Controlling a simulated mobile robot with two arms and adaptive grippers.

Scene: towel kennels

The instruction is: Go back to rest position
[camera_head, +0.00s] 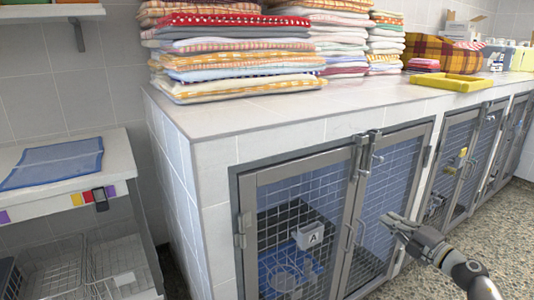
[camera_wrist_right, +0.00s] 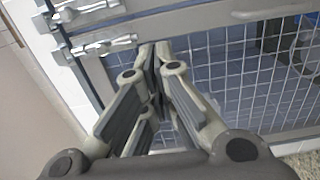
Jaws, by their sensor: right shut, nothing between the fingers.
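My right gripper (camera_head: 390,220) comes in from the lower right in the head view, in front of the right door of the nearest kennel (camera_head: 243,205). In the right wrist view the same gripper (camera_wrist_right: 155,55) has its fingertips together, with nothing between them. Behind the fingers are the kennel's wire mesh (camera_wrist_right: 245,85) and the metal door latches (camera_wrist_right: 95,12). I cannot tell whether the fingertips touch the door. My left gripper is not in view.
Folded towels (camera_head: 235,48) are stacked on the tiled counter (camera_head: 290,108). A yellow tray (camera_head: 447,82) lies farther right. At left, a blue cloth (camera_head: 55,163) lies on a white shelf unit (camera_head: 120,160) above wire baskets (camera_head: 50,275). Pebbled floor (camera_head: 500,230) is open at right.

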